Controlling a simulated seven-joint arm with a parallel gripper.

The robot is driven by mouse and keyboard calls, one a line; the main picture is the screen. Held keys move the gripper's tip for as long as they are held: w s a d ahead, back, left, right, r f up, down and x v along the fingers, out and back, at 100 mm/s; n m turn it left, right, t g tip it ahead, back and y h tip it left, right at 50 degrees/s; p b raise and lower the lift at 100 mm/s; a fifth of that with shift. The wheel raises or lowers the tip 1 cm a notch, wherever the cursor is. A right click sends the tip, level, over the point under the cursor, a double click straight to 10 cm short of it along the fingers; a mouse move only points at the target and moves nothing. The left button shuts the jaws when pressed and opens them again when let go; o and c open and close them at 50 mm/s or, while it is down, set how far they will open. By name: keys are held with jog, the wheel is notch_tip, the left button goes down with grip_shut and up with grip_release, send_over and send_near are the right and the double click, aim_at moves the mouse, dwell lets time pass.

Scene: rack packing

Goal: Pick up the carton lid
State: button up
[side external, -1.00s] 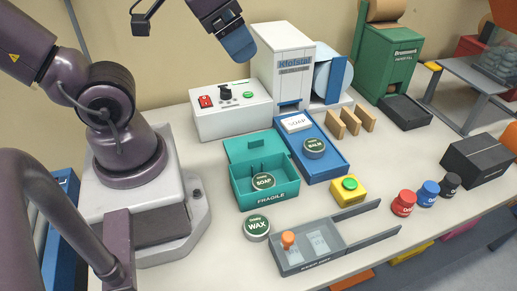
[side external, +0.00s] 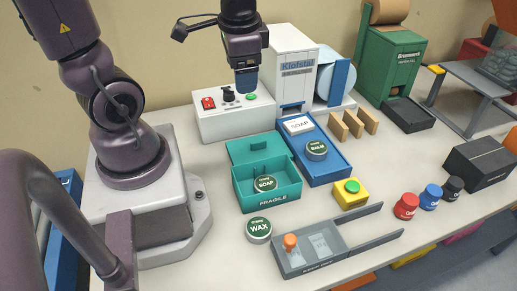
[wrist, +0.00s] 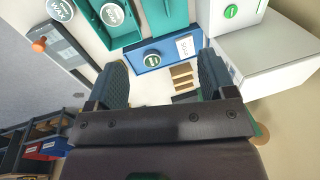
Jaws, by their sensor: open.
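The teal carton (side external: 268,196) marked FRAGILE stands open on the table, with a round SOAP tin (side external: 265,184) inside. Its teal lid (side external: 256,148) is raised at the back edge of the carton; I cannot tell whether it is hinged there. My gripper (side external: 246,88) points down in the air near the white control box, behind and above the lid. In the wrist view my gripper (wrist: 162,72) has its two fingers wide apart with nothing between them. The carton (wrist: 121,22) shows at the top of that view, ahead of the fingers, and the lid (wrist: 165,17) appears beside it.
A blue tray (side external: 334,171) holds a BALM tin (side external: 316,149) and a white SOAP block (side external: 298,125). The white control box (side external: 220,122) stands behind the carton. A WAX tin (side external: 258,229), a grey tray (side external: 318,251) and a yellow button box (side external: 347,193) are in front.

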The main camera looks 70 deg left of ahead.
aim_at(259, 142)
jog(key=w+a+f+m, duration=0.1)
jog(key=f+m, duration=0.4)
jog(key=f, duration=0.3)
jog(key=w+a+f+m, duration=0.2)
jog(key=f+m, duration=0.4)
jog(key=f, duration=0.2)
jog(key=w+a+f+m, duration=0.2)
jog(key=f+m, duration=0.4)
jog(key=f, duration=0.2)
jog(key=shift+w+a+g, duration=0.15)
jog(key=shift+a+g, duration=0.05)
jog(key=shift+g, duration=0.1)
jog(key=shift+r, duration=0.1)
jog(key=c, duration=1)
